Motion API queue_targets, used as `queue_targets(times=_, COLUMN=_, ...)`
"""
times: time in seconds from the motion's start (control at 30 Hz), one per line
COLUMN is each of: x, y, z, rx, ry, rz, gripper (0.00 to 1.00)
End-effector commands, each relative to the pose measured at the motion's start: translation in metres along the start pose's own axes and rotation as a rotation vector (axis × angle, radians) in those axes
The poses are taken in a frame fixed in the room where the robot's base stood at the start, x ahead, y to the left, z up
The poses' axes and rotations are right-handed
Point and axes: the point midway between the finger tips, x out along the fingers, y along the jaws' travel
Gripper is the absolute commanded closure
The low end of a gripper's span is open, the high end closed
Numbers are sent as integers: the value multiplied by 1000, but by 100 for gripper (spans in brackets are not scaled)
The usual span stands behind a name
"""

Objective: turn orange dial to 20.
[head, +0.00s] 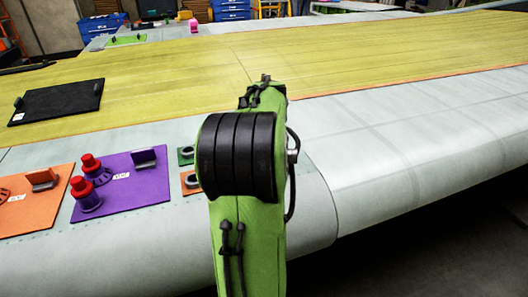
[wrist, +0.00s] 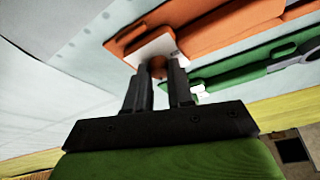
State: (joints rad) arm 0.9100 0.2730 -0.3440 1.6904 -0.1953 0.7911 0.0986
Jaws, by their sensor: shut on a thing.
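In the wrist view, an orange panel (wrist: 216,22) carries a pale plate with the orange dial (wrist: 157,66) on it. My gripper (wrist: 158,78) has its two black fingers on either side of the dial's knob and is shut on it. The fingers cover part of the knob, and I cannot read any scale or pointer. In the head view, the edge of a small orange panel (head: 190,182) shows left of my green arm. The arm hides my gripper and the dial there.
A green panel (wrist: 235,75) lies beside the orange one in the wrist view. In the head view, a purple panel (head: 140,190) holds red knobs, and a larger orange panel (head: 35,215) lies left of it. A black mat (head: 58,101) lies farther back. The wing's right side is clear.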

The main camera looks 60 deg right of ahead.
Motion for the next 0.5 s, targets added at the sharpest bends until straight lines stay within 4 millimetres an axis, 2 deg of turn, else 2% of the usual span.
queue_targets(times=0.03, x=0, y=0, z=-1, rx=0, ry=2, rz=0, gripper=76)
queue_targets(times=0.2, x=0, y=0, z=0, rx=1, ry=2, rz=0, gripper=52)
queue_targets(times=0.5, x=0, y=0, z=0, rx=0, ry=0, rz=0, gripper=52)
